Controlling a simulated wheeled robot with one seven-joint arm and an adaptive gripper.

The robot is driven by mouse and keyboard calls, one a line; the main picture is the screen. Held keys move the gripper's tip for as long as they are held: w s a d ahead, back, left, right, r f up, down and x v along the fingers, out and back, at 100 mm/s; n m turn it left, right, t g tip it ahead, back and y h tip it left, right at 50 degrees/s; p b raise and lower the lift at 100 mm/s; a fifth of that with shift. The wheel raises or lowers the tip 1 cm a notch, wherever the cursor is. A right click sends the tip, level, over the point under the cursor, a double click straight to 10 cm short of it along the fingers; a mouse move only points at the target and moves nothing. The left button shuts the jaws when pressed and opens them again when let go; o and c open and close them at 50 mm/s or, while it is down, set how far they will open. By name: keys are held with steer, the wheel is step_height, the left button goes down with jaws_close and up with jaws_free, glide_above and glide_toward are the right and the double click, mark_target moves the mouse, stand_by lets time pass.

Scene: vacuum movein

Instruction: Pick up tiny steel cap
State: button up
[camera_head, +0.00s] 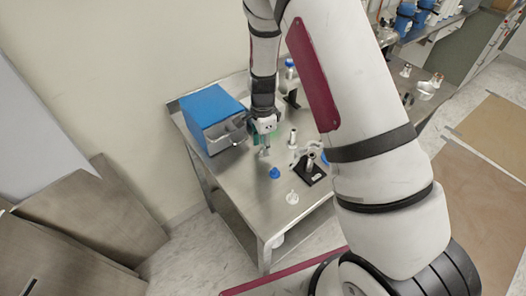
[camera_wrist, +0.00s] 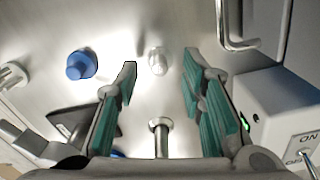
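A small shiny steel piece (camera_wrist: 158,60), which looks like the tiny steel cap, stands on the metal table (camera_head: 235,178). In the wrist view it appears between the tips of my gripper (camera_wrist: 160,66). The teal-padded fingers are apart with nothing held; I cannot tell how far above the table they are. A steel post with a round flat head (camera_wrist: 161,125) shows lower, between the fingers in the picture. In the head view my gripper (camera_head: 264,153) points down at the table, and I cannot make out the cap there.
A blue box (camera_head: 211,108) stands left of my gripper. A blue knob (camera_head: 274,173), a white fitting (camera_head: 292,198), a slim steel cylinder (camera_head: 293,138) and a black-based stand (camera_head: 309,174) are nearby. The table's front-left strip is clear.

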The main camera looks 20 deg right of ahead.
steer(key=shift+f, duration=0.7)
jaws_close()
steer(key=shift+r, duration=0.1)
